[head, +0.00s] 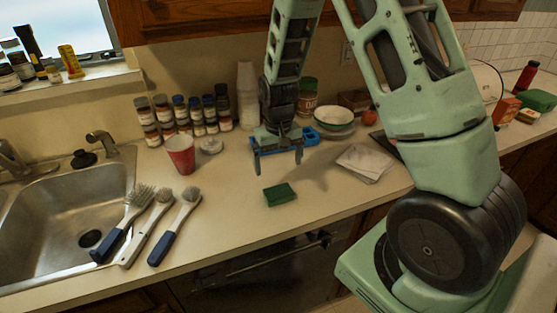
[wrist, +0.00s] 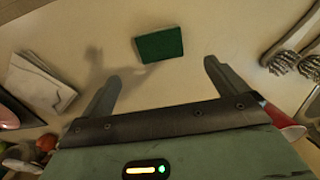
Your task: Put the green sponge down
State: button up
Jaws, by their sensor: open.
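The green sponge (head: 280,194) lies flat on the counter near its front edge, in the middle of the head view. It also shows in the wrist view (wrist: 159,45), beyond the fingertips and clear of them. My gripper (head: 278,170) is open and empty, pointing down above the counter, behind the sponge in the head view. In the wrist view its two fingers (wrist: 162,72) are spread apart with nothing between them.
Several brushes (head: 153,228) lie left of the sponge beside the sink (head: 75,215). A red cup (head: 181,154) stands behind them. A blue tray (head: 312,138) and a bowl (head: 334,118) are behind my gripper. White napkins (head: 364,163) lie to the right. Counter around the sponge is clear.

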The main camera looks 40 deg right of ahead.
jog(key=s+a+r+n+y, duration=0.1)
jog(key=s+a+r+n, duration=0.1)
jog(key=s+a+r, duration=0.45)
jog(key=s+a+r+n, duration=0.1)
jog(key=a+r+n, duration=0.2)
jog(key=a, duration=0.7)
jog(key=s+a+r+n, duration=0.2)
jog(key=s+a+n, duration=0.1)
jog(key=s, duration=0.5)
jog(key=s+a+r+n, duration=0.2)
jog(key=s+a, duration=0.3)
jog(key=s, duration=0.3)
jog(key=shift+s+n, duration=0.4)
jog(key=shift+n, duration=0.1)
jog(key=shift+f, duration=0.15)
